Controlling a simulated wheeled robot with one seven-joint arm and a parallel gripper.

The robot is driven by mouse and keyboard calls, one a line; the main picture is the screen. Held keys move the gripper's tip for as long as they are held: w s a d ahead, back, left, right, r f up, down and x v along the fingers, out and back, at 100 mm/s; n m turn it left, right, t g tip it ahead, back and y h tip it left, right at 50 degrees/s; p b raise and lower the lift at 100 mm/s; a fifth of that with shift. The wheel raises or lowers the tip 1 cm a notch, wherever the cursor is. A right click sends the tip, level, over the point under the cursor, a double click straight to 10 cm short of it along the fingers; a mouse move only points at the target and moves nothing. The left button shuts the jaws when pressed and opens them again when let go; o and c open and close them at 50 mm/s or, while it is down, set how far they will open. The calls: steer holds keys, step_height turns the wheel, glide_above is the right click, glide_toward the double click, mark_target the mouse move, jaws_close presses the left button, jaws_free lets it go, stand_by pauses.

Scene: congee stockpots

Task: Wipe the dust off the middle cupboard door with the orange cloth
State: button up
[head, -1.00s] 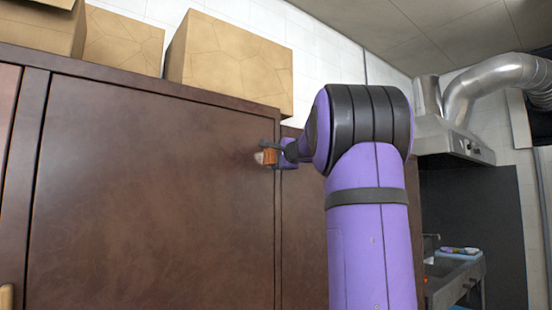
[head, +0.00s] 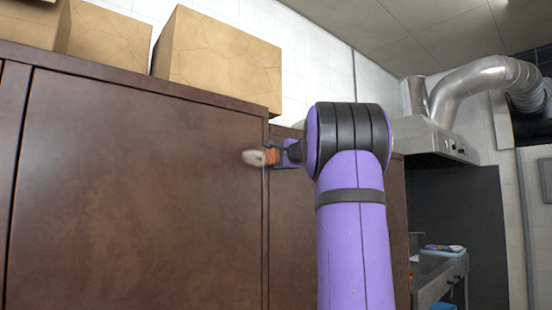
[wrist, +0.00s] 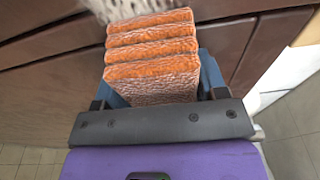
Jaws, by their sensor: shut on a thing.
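My gripper (head: 277,154) is shut on the orange cloth (head: 271,157), near the upper right edge of the wide brown middle cupboard door (head: 130,200). In the wrist view the cloth (wrist: 150,68) is a folded, ribbed orange pad between the jaws. A pale grey-white fuzzy patch (head: 255,157) shows just left of the cloth, and at its far end in the wrist view (wrist: 145,8). I cannot tell whether this patch is on the cloth or on the door. Whether the cloth touches the door is unclear. The rest of the door's visible face looks evenly brown.
Cardboard boxes (head: 215,62) stand on top of the cupboard. Another brown door (head: 295,235) is on the right, partly behind my arm. A metal hood with a duct (head: 440,135) and a sink (head: 435,275) are farther right.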

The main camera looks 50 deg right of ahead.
mark_target(244, 155)
steer(key=shift+d, duration=0.3)
steer(key=shift+a, duration=0.1)
steer(key=shift+w+a, duration=0.15)
steer(key=shift+a, duration=0.75)
steer(key=shift+w+a, duration=0.1)
steer(key=shift+a, duration=0.75)
steer(key=shift+w+a, duration=0.45)
steer(key=shift+a, duration=1.3)
steer(key=shift+w+a, duration=0.5)
steer(key=shift+a, duration=1.2)
steer(key=shift+w+a, duration=0.45)
steer(key=shift+a, duration=1.3)
steer(key=shift+d+v, duration=0.2)
steer(key=shift+v, duration=1.25)
steer(key=shift+d+v, duration=0.2)
steer(key=shift+v, duration=1.3)
steer(key=shift+s, duration=0.2)
